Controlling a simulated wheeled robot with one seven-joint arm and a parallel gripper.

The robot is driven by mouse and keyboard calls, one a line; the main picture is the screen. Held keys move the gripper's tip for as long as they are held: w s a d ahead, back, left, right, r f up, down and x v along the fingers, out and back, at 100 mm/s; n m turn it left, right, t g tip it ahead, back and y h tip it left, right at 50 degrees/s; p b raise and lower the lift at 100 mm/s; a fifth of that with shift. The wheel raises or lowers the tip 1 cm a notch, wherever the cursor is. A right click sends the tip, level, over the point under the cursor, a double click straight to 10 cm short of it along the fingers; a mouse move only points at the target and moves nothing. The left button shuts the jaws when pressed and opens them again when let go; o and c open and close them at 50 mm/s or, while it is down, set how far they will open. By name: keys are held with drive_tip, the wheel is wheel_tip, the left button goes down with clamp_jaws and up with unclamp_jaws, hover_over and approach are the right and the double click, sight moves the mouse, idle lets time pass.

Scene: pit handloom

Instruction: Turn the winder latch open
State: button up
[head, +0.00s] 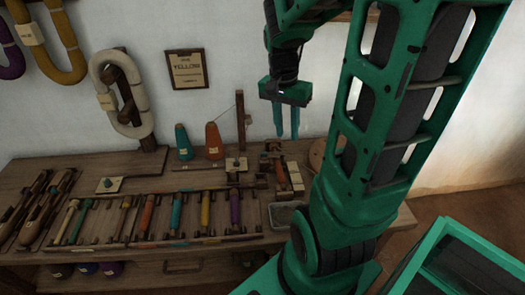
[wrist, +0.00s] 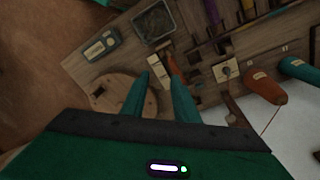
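My gripper (head: 287,132) hangs above the right part of the wooden bench, its two teal fingers pointing down and apart with nothing between them. In the wrist view the open fingers (wrist: 157,84) reach toward a small wooden fixture (wrist: 175,62) with an orange-brown piece and pale tags. The same area shows in the head view as a dark wooden fixture (head: 279,168) below the fingertips, with a visible gap. Beside it stands an upright post (head: 241,125) on a small tagged base. I cannot tell for certain which small part is the winder latch, or its position.
A teal cone (head: 183,142) and an orange cone (head: 214,141) stand behind. A rack of several coloured bobbins (head: 178,214) lies left. A dark tray (head: 284,214) and a round wooden disc (wrist: 124,95) are close by. Space above the bench around my gripper is clear.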

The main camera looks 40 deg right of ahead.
sight(264, 153)
drive_tip(key=w+d+f+m+y, duration=0.1)
drive_tip(key=w+d+f+m, duration=0.2)
drive_tip(key=w+f+m, duration=0.35)
drive_tip(key=w+d+f+m, duration=0.3)
drive_tip(key=w+f+m, duration=0.1)
drive_tip(key=w, duration=0.6)
drive_tip(key=shift+t, duration=0.3)
wheel_tip(264, 153, down, 11)
drive_tip(key=shift+s+a+f, duration=0.1)
drive_tip(key=shift+s+a, duration=0.05)
clamp_jaws()
